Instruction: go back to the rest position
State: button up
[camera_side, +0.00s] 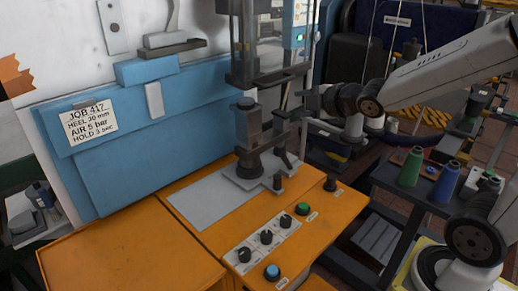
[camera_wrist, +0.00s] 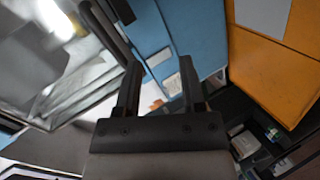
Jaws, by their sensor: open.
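My gripper (camera_side: 304,97) is at the end of the arm that reaches in from the right in the side view. It is raised above the orange bench, just right of the press column. In the wrist view its two dark fingers (camera_wrist: 160,72) stand apart with nothing held between them. The blue cabinet shows beyond the fingers. The fingertips are small and dark in the side view, against the machine parts behind them.
The orange bench (camera_side: 205,232) carries a press post (camera_side: 248,135), a grey plate and several knobs. A blue cabinet (camera_side: 110,165) with a job card stands at the left.

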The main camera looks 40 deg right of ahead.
jog(key=s+a+f+m+g, duration=0.3)
jog(key=s+f+m+g, duration=0.2)
jog(key=f, duration=0.4)
jog(key=s+a+f+m+g, duration=0.3)
jog(key=s+f+m+g, duration=0.3)
jog(key=f+m, duration=0.3)
jog(key=shift+s+y, duration=0.4)
jog(key=shift+s, duration=0.1)
